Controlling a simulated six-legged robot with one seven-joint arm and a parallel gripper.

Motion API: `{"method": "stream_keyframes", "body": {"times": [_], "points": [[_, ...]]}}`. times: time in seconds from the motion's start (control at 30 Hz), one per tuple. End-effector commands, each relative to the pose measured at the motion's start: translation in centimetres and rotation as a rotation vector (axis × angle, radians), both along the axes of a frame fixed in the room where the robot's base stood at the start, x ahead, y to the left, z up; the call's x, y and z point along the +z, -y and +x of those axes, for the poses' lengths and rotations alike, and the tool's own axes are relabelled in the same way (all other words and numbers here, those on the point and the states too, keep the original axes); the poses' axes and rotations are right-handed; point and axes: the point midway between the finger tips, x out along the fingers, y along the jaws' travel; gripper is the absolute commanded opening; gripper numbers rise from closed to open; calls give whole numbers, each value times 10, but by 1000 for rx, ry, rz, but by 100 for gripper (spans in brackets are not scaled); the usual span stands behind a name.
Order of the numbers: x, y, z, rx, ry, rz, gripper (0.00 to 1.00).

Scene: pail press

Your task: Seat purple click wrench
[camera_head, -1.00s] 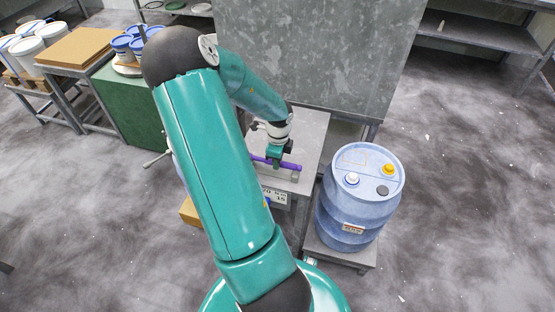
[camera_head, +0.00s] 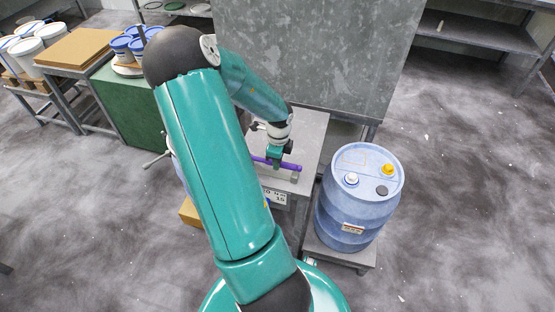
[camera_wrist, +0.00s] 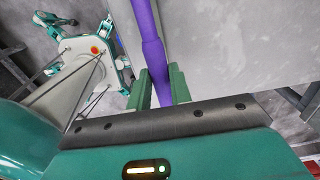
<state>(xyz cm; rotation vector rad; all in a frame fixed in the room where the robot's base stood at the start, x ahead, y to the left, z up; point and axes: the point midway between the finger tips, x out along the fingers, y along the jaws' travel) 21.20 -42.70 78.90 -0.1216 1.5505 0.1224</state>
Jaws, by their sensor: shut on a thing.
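The purple click wrench (camera_head: 291,166) lies across the small grey table (camera_head: 311,136), close to its front edge, in the head view. My gripper (camera_head: 273,165) is shut on it from above. In the wrist view the wrench (camera_wrist: 150,55) runs up from between the two green fingers (camera_wrist: 159,88) of my gripper, one finger on each side. Part of the wrench is hidden behind my arm in the head view. A small grey block (camera_head: 295,177) sits by the wrench's right end; whether they touch I cannot tell.
A blue drum (camera_head: 358,200) with several caps stands on a low stand to the right of the table. A tall grey metal panel (camera_head: 310,50) rises behind the table. A sign (camera_head: 274,196) is on the table's front. Open floor lies farther right.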

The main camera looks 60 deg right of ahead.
Motion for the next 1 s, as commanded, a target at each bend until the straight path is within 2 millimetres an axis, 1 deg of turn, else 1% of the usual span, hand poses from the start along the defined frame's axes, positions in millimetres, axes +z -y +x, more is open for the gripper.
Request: {"method": "stream_keyframes", "body": {"times": [0.2,0.57,1.0], "points": [[-5,0,0,1,0,-1,0],[2,0,0,0,1,-1,0],[2,0,1,1,0,-1,0]]}}
